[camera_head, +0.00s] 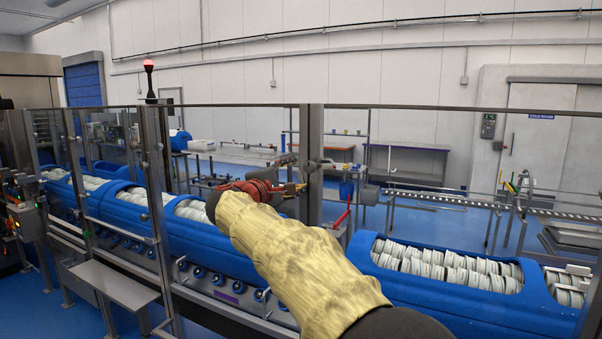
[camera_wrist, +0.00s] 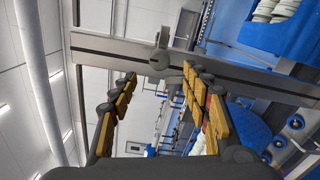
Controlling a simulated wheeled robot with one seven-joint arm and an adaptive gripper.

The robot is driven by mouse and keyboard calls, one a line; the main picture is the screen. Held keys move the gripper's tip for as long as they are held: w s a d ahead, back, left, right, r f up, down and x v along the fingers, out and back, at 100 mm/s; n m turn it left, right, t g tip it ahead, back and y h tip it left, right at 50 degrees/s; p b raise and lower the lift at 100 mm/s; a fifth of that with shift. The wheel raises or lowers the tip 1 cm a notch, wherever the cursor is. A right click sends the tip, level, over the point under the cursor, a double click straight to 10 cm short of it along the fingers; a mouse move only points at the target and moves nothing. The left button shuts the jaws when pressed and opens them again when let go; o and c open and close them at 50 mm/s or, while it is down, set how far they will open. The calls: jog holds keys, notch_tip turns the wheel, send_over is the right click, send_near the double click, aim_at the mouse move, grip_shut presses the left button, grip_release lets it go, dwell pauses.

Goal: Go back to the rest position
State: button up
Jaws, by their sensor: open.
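My gripper (camera_head: 297,187) is at the end of my arm, which wears a tan cover, in the middle of the head view. It is small there and partly hidden by my own sleeve. In the wrist view my gripper (camera_wrist: 160,75) shows two yellow-padded fingers spread wide apart, with nothing held between them. A grey metal post (camera_head: 312,130) of the guard stands close by the fingertips. In the wrist view the same post (camera_wrist: 110,48) crosses just beyond the fingertips, with a round metal fitting (camera_wrist: 160,55) on it. I cannot tell whether the fingers touch it.
A blue conveyor machine (camera_head: 230,240) with rows of white tub carriers (camera_head: 440,265) runs behind the glass guard. A metal shelf (camera_head: 115,285) juts out at the left front. A control panel (camera_head: 22,215) stands at far left. Blue floor (camera_head: 25,300) shows at lower left.

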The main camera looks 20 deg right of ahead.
jog(key=shift+v, duration=0.95)
jog(key=s+a+f+m+g+y, duration=0.25)
jog(key=s+f, duration=0.35)
jog(key=f, duration=0.6)
jog(key=s+a+f+m+g+y, duration=0.15)
jog(key=s+f+y, duration=0.35)
jog(key=f, duration=0.6)
jog(key=s+a+f+m+y, duration=0.2)
jog(key=s+a+f, duration=0.1)
jog(key=s, duration=0.8)
jog(key=s+a+f+m+g+y, duration=0.1)
jog(key=s+a+f+m+y, duration=0.1)
jog(key=s, duration=0.8)
jog(key=s+a+f+m+y, duration=0.2)
jog(key=s+a+f, duration=0.2)
jog(key=s, duration=0.7)
jog(key=shift+s+a+f+y, duration=0.35)
jog(key=shift+a+f, duration=0.05)
jog(key=shift+f, duration=0.1)
jog(key=shift+r, duration=0.1)
